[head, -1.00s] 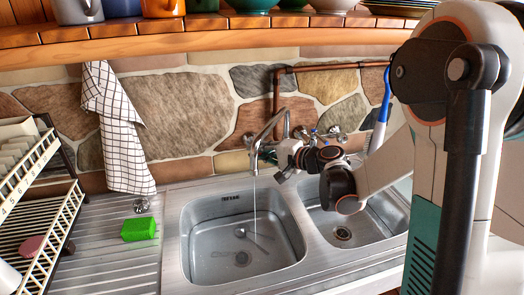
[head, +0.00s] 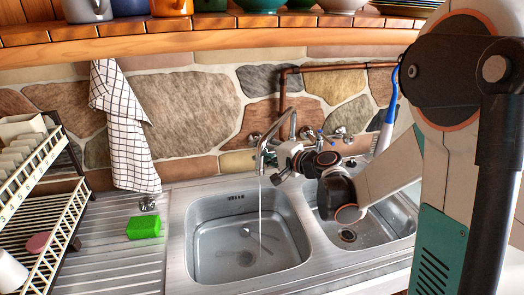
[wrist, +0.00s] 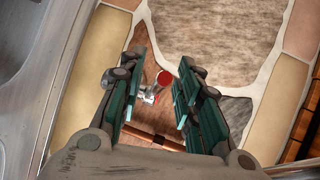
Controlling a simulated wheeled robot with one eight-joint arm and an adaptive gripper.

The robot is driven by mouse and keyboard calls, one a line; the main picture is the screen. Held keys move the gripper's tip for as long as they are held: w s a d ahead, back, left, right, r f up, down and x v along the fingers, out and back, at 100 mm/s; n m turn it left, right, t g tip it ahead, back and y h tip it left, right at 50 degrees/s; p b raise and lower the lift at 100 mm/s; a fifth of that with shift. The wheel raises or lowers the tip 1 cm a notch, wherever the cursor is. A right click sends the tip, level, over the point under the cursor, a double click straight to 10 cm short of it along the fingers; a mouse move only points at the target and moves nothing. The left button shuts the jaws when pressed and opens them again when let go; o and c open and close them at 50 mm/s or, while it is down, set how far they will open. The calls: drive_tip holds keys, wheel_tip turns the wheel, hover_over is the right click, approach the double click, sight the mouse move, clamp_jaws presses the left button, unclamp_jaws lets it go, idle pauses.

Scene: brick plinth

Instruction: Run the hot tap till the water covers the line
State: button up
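The metal tap spout (head: 264,158) hangs over the left basin (head: 188,235). A thin stream of water (head: 260,205) falls from it into the basin. Shallow clear water seems to lie there, its surface below the dark mark (head: 236,197) on the back wall. A spoon (head: 262,240) lies on the bottom. My gripper (head: 284,172) is beside the spout, in front of the wall. In the wrist view my gripper (wrist: 165,68) is open, its green-padded fingers apart. A red-capped tap handle (wrist: 163,78) shows between them; I cannot tell whether they touch it.
The right basin (head: 385,232) lies under my arm. A green sponge (head: 144,227) is on the ribbed drainboard (head: 110,262). A dish rack (head: 60,215) stands at left. A checked towel (head: 122,125) hangs on the wall. A wooden shelf (head: 200,47) with crockery runs above.

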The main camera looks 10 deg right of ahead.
drive_tip(key=v, duration=1.2)
